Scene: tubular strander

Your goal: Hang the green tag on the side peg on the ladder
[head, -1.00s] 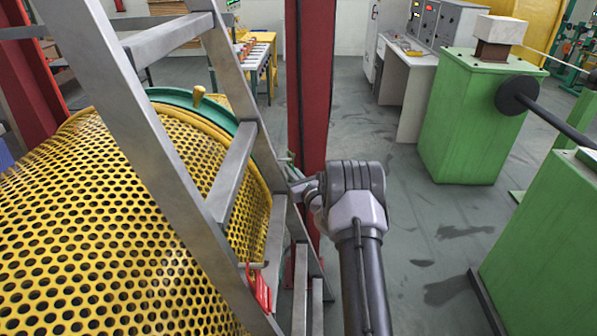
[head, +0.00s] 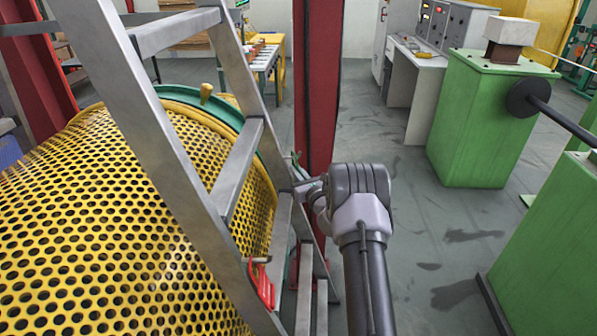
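The grey metal ladder (head: 163,140) leans across the left half of the view. My gripper (head: 304,187) is small in view beside the ladder's right rail, left of my grey wrist. Its fingers are too small and partly covered to tell whether they are open or shut. A small green piece (head: 296,160) shows just above it by the red column. I cannot tell whether this is the green tag or whether it is held.
A yellow perforated guard (head: 75,215) with a green rim lies behind the ladder. A red column (head: 318,90) stands just behind my gripper. Green machine housings (head: 487,120) stand at the right. Grey floor (head: 430,240) is open between them and my arm.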

